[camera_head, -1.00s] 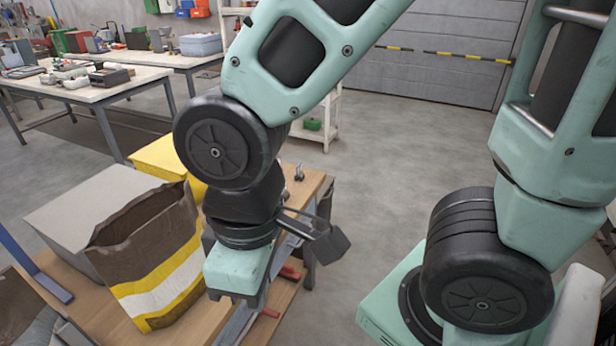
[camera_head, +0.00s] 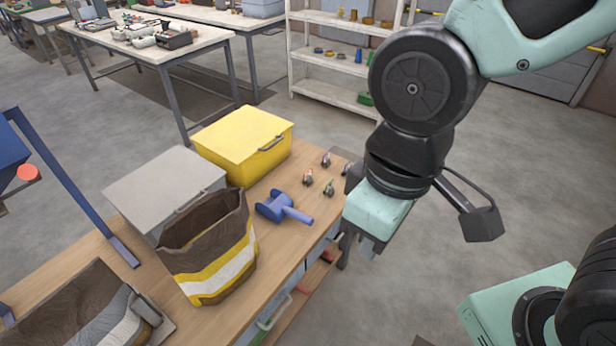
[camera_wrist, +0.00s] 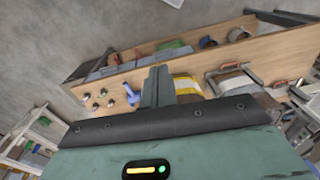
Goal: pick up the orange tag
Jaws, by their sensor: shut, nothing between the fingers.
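No orange tag can be made out with certainty. Several small items stand on the right end of the wooden bench (camera_head: 290,240); a small reddish one (camera_head: 308,177) and a greenish one (camera_head: 328,188) are among them, too small to identify. They also show as small items in the wrist view (camera_wrist: 95,107). My gripper (camera_head: 368,246) is shut and empty, pointing down just off the bench's right edge, to the right of and nearer than these items. In the wrist view my shut fingers (camera_wrist: 158,86) are in front of the bench.
On the bench are a blue scoop-like tool (camera_head: 283,208), an open brown, yellow and white bag (camera_head: 212,262), a yellow box (camera_head: 240,145) and a grey box (camera_head: 165,185). A blue post (camera_head: 75,190) stands at left. Shelves (camera_head: 335,60) stand behind; floor between is clear.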

